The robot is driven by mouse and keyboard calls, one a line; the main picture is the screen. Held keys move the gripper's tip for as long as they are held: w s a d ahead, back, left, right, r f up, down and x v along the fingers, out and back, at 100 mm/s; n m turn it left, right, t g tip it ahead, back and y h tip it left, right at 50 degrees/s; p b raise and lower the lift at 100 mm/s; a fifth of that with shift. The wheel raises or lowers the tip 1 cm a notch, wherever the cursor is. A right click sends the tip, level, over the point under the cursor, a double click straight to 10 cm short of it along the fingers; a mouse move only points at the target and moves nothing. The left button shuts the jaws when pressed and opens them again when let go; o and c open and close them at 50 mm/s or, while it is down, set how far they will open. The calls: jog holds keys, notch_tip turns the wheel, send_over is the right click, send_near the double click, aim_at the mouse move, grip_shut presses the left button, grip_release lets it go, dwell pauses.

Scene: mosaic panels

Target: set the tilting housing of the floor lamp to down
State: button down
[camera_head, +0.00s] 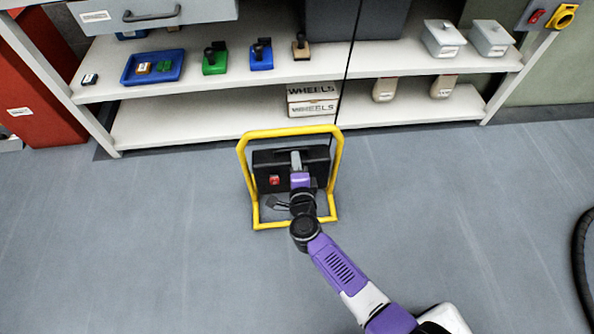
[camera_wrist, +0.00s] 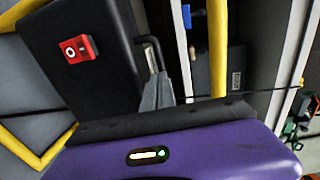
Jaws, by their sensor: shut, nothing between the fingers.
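The floor lamp has a yellow tubular frame (camera_head: 336,165) standing on the floor in front of the shelf. Its black tilting housing (camera_head: 262,160) sits between the frame's uprights, with a red switch (camera_head: 274,180) on its left part. My gripper (camera_head: 295,156) is shut and empty, over the middle of the housing near its upper edge. In the wrist view the housing (camera_wrist: 95,95) fills the left, with the red switch (camera_wrist: 80,49). My gripper's grey fingers (camera_wrist: 155,75) are beside the housing's edge; whether they touch it I cannot tell. My wrist hides part of the housing.
Behind the lamp is a white shelf unit (camera_head: 190,122) with stamps, a blue tray (camera_head: 152,68), labelled boxes (camera_head: 312,100) and grey containers. A dark hose (camera_head: 582,262) lies at the far right. The floor on both sides of the lamp is clear.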

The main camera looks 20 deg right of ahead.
jog(key=shift+w+r, duration=0.1)
jog(key=shift+w, duration=0.05)
jog(key=p, duration=0.3)
jog(key=shift+w+d+r+g, duration=0.15)
jog(key=shift+w+r+g, duration=0.15)
jog(key=shift+w+r, duration=0.1)
jog(key=w+g+p, duration=0.1)
jog(key=p, duration=0.3)
jog(key=shift+d+r+p, duration=0.15)
jog(key=shift+p, duration=0.25)
jog(key=p, duration=0.1)
jog(key=w+g+p, duration=0.1)
jog(key=p, duration=0.1)
jog(key=shift+w+d+r+y, duration=0.15)
jog(key=shift+d+y, duration=0.1)
jog(key=shift+y, duration=0.15)
jog(key=shift+b+x, duration=0.45)
jog(key=shift+x, duration=0.65)
jog(key=shift+w+d, duration=0.1)
jog(key=shift+w, duration=0.2)
